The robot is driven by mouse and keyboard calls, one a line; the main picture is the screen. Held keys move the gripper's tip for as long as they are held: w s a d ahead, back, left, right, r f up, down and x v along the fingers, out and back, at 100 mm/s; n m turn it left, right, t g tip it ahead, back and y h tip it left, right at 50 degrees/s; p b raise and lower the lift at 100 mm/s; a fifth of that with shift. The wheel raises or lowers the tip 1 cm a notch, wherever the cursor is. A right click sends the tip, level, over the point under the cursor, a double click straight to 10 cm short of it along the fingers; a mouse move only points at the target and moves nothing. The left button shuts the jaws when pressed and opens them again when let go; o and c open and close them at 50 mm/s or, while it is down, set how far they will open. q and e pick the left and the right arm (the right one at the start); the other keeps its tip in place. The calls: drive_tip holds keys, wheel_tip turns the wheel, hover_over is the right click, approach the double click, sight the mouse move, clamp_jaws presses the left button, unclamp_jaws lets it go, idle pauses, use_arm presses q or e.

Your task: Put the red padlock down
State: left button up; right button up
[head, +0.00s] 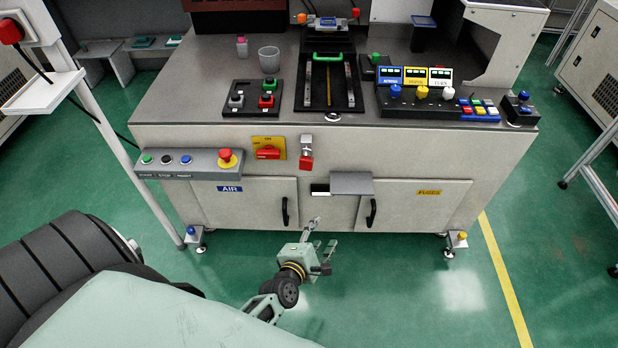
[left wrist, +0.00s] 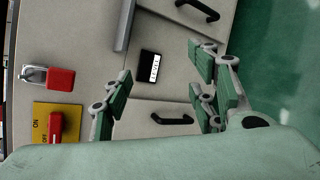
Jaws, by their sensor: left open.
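The red padlock (head: 306,163) hangs on the front panel of the machine, below a silver metal piece (head: 306,143). In the left wrist view the red padlock (left wrist: 61,80) shows at the left, next to its silver metal part (left wrist: 33,74). My left gripper (head: 322,235) is open and empty in front of the lower cabinet doors, below the padlock and apart from it. Its spread fingers (left wrist: 160,75) also show in the left wrist view, with nothing between them. My right gripper is in neither view.
A yellow-backed red switch (head: 268,150) sits left of the padlock. A grey shelf-like cover (head: 351,183) juts out below and right of it. A button box (head: 190,163) sticks out at the left. The green floor before the machine is clear.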

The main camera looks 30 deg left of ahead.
use_arm(q)
drive_tip(key=w+a+r+n+t+y+b, duration=0.2)
drive_tip(key=w+a+r+n+y, duration=0.15)
drive_tip(key=a+r+n, duration=0.4)
drive_tip(key=n+t+y+b, duration=0.1)
drive_tip(key=n+y+b, duration=0.1)
drive_tip(key=n, duration=0.5)
approach(306, 161)
drive_tip(key=w, duration=0.2)
drive_tip(key=x, duration=0.3)
drive_tip(key=a+x, duration=0.1)
drive_tip(key=x, duration=0.3)
drive_tip(key=shift+p, duration=0.3)
clamp_jaws()
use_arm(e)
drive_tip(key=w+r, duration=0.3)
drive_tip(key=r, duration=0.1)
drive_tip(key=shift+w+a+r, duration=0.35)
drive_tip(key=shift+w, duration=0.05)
